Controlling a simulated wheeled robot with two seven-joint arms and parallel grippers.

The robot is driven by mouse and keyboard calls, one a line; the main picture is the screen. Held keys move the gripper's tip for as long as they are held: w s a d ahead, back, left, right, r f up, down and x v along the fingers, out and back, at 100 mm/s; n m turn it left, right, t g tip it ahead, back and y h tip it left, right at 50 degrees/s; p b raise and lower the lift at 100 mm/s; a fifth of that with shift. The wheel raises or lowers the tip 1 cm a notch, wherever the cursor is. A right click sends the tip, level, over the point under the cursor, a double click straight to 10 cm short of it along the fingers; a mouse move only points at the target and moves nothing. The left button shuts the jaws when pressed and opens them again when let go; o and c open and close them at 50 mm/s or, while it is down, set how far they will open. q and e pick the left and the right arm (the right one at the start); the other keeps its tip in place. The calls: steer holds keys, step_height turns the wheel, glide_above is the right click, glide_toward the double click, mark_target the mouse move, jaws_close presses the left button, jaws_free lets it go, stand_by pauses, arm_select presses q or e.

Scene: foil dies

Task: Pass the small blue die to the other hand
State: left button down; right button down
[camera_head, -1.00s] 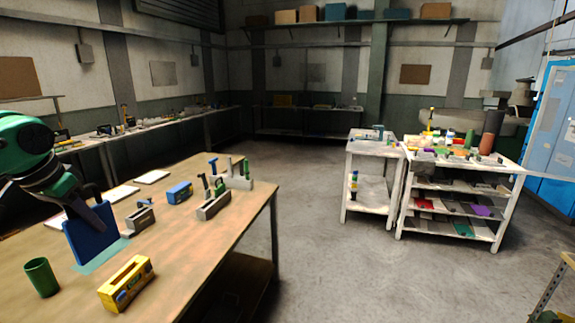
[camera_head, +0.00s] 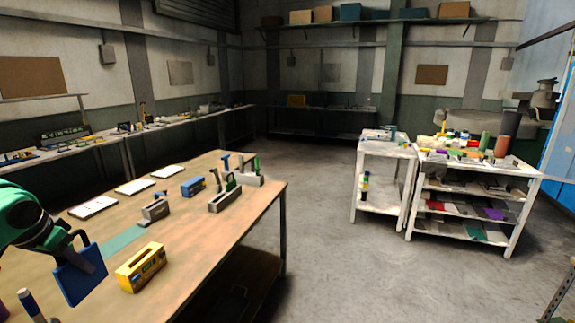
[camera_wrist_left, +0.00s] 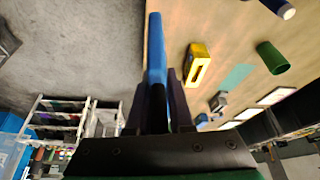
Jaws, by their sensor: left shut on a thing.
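The small blue die (camera_head: 78,281) is a flat, square blue plate held upright and tilted in the head view. My left gripper (camera_head: 88,258) is shut on it near its upper edge. In the left wrist view the die (camera_wrist_left: 155,50) shows edge-on, standing out between the dark fingers of my left gripper (camera_wrist_left: 156,100). The die appears clear of the table, in front of a teal mat (camera_head: 122,243). My right gripper is in neither view.
A yellow block (camera_head: 141,266) stands on the wooden table (camera_head: 195,250) right of the die. A blue block (camera_head: 193,186) and grey holders (camera_head: 225,199) stand farther back. A green cup (camera_wrist_left: 271,57) shows in the left wrist view. Open floor lies right of the table.

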mark_target(69, 305)
arm_select(q)
steer(key=shift+n, duration=0.4)
steer(key=s+f, duration=0.1)
steer(key=f, duration=0.1)
steer(key=s+a+f, duration=0.1)
steer(key=f, duration=0.2)
steer(key=s+a+f, duration=0.1)
steer(key=f, duration=0.2)
steer(key=shift+s+a+f, duration=0.1)
steer(key=shift+s+a, duration=0.1)
steer(key=shift+s, duration=0.1)
steer(key=s+d+f, duration=0.3)
steer(key=d+f, duration=0.1)
steer(key=f, duration=0.4)
steer(key=s+d+f, duration=0.3)
steer(key=d+f, duration=0.1)
steer(key=f, duration=0.3)
steer(key=d+r, duration=0.3)
steer(key=d, duration=2.1)
step_height(69, 305, down, 10)
steer(key=b, duration=1)
steer(key=shift+a, duration=0.2)
